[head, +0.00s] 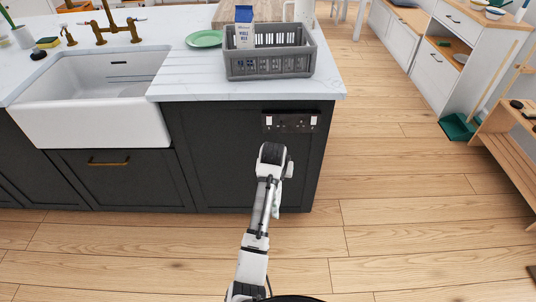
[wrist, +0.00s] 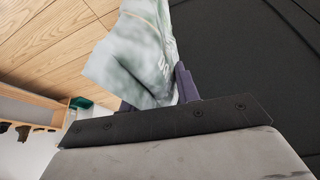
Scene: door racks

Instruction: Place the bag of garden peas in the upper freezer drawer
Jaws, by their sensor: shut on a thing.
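My gripper (wrist: 156,96) is shut on a pale green and white bag (wrist: 135,58) with faint white lettering. The bag stands up past the dark fingers in the wrist view, its top cut off by the frame. In the head view only a pale strip of the bag (head: 277,199) shows beside my arm; the fingers are hidden there. The bag is held in the air in front of the dark island cabinet. No freezer drawer can be made out in either view.
A dark island (head: 220,150) with a white counter stands close ahead. On it are a grey crate (head: 268,66), a blue and white carton (head: 244,27), a green plate (head: 204,39) and a white sink (head: 95,115). Wooden floor (head: 420,190) is free to the right, before a wooden rack (head: 505,140).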

